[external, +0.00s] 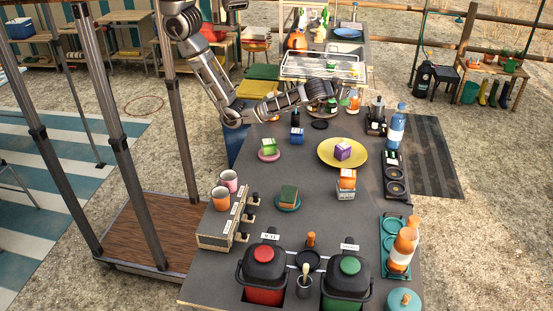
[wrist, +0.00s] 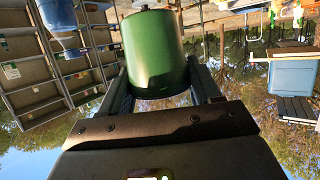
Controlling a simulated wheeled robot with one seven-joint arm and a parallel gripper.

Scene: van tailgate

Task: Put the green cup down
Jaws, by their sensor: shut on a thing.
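My gripper (external: 322,95) is over the far part of the dark tailgate table (external: 235,175) in the external view. In the wrist view it is shut on the green cup (wrist: 155,55), which sits between the two fingers. The cup is plain, smooth and rounded. In the external view the cup is mostly hidden by my gripper, and I cannot tell its height above the table.
A wire rack (external: 318,66) stands behind my gripper. A moka pot (external: 376,110) and blue bottle (external: 396,128) stand to its right. A yellow plate (external: 325,150) bears a purple box (external: 343,150). Bare table lies around the plate.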

